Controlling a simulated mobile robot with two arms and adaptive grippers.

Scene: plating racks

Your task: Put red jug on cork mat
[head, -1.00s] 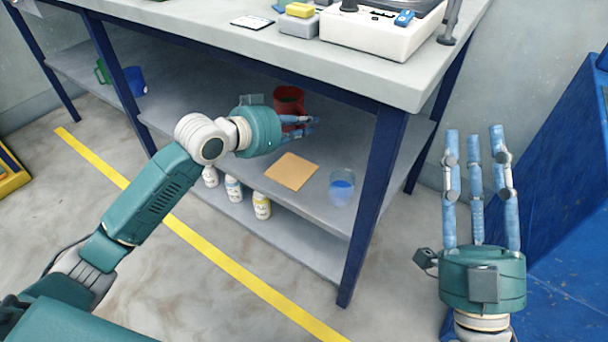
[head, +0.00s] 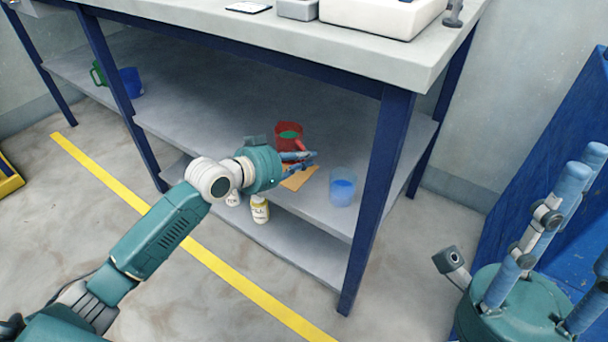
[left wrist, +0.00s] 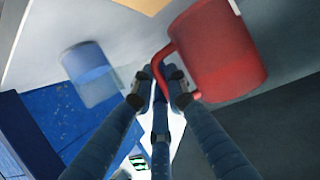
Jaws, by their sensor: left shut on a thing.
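The red jug (head: 288,131) is at the middle shelf, with something green visible inside it; it also shows large in the left wrist view (left wrist: 218,52). My left gripper (head: 306,163) is shut on the jug's handle, with the fingers meeting at the handle in the left wrist view (left wrist: 160,80). The cork mat (head: 300,182) lies on the shelf just in front of the jug, partly hidden by my gripper. Whether the jug is clear of the shelf I cannot tell. My right gripper (head: 560,250) is empty and open at the right edge, partly cut off.
A blue-tinted glass (head: 342,188) stands right of the mat, near the shelf's front edge. A blue table leg (head: 377,190) stands farther right. Bottles (head: 260,208) sit on the lower shelf. The tabletop (head: 300,45) overhangs the shelf.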

